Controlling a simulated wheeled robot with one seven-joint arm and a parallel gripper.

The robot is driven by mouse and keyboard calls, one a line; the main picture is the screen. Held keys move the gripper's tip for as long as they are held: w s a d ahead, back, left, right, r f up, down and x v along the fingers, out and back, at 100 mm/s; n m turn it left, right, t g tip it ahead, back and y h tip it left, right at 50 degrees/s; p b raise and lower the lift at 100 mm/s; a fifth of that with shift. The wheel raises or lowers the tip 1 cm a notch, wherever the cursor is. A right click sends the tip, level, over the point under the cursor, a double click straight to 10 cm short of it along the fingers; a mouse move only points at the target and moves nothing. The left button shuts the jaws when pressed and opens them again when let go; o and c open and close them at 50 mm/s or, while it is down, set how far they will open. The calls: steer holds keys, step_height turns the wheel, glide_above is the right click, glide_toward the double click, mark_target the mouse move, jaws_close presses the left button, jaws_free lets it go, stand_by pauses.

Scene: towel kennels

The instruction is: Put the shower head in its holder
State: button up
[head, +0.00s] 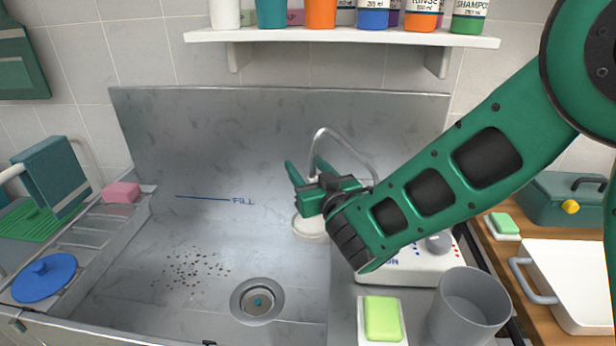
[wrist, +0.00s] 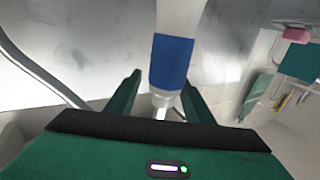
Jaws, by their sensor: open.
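My gripper (head: 306,170) is open over the right part of the steel tub, its two green fingers apart. In the wrist view, a white piece with a blue band (wrist: 172,58), apparently the shower head's handle, lies in line with the gap between the fingertips (wrist: 161,85). I cannot tell whether it touches a finger. A pale round part (head: 310,226), possibly the shower head, shows just below the gripper in the head view, partly hidden by it. A curved metal hose or pipe (head: 345,143) arches behind my gripper and also shows in the wrist view (wrist: 38,68). I cannot make out the holder.
The steel tub (head: 240,130) has a drain (head: 257,301) and dark specks at left. A bottle shelf (head: 345,37) hangs above. A white control box (head: 410,268), green soap (head: 382,318) and grey cup (head: 468,305) stand at right. The tub's middle is clear.

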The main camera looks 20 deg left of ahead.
steer(key=s+a+r, duration=0.5)
steer(key=s+r, duration=0.2)
steer(key=s, duration=0.3)
steer(key=shift+s+r, duration=0.3)
steer(key=shift+a+f, duration=0.1)
